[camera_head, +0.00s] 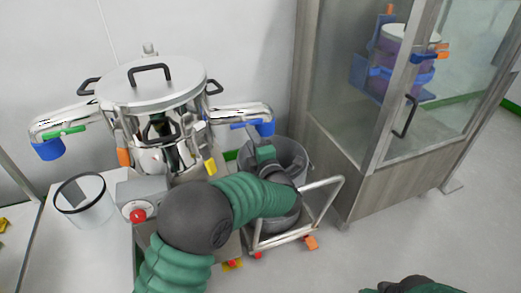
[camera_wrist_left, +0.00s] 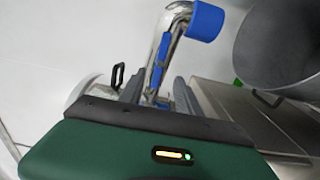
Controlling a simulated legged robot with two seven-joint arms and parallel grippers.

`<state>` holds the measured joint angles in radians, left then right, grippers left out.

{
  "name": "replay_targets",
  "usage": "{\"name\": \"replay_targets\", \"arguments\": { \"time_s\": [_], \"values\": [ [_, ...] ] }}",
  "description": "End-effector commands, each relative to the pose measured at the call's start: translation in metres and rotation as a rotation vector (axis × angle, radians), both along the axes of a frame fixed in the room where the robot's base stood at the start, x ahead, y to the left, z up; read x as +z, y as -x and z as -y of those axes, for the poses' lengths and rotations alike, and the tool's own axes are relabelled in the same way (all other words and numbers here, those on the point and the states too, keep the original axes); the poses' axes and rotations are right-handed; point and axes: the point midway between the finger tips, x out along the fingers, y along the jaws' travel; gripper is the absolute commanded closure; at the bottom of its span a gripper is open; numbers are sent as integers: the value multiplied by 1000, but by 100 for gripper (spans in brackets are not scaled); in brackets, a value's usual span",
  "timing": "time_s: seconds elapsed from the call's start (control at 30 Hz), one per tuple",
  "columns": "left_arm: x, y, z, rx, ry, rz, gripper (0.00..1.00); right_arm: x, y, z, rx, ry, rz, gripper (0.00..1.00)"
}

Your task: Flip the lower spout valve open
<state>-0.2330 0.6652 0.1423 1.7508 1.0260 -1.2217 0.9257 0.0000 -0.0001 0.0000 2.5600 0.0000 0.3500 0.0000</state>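The steel vessel (camera_head: 155,95) has a spout on each side. The right spout (camera_head: 238,114) ends in a blue cap (camera_head: 266,128) and carries a blue valve lever (camera_head: 243,125) along its pipe. In the left wrist view this lever (camera_wrist_left: 162,48) lies along the bent pipe, with the blue cap (camera_wrist_left: 206,22) at its end. The left spout has a green lever (camera_head: 64,132). My left gripper (camera_wrist_left: 156,92) points at the right spout, its grey fingers apart, with the pipe beyond them. Contact with the lever cannot be told. In the head view my forearm hides the fingers.
A grey bin (camera_head: 290,155) on a steel-railed cart (camera_head: 325,190) stands under the right spout. A glass-doored cabinet (camera_head: 375,150) is at the right. A clear container (camera_head: 85,203) stands on the table at left. A red button (camera_head: 138,215) is below the vessel.

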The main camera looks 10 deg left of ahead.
Motion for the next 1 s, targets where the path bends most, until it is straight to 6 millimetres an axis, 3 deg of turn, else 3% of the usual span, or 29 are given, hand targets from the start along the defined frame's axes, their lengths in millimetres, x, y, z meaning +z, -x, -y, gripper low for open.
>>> {"name": "replay_targets", "arguments": {
  "time_s": [0.2,0.4,0.87,1.0],
  "values": [
    [2,49,35,-4,-1,-3,60,18,0,0,0,0,0,76],
    [0,71,49,0,0,-1,60,22,0,0,0,0,0,76],
    [-1,73,50,0,0,-1,60,22,0,0,0,0,0,76],
    [-3,64,51,-93,-51,-86,60,22,0,0,0,0,0,76]
  ]
}}
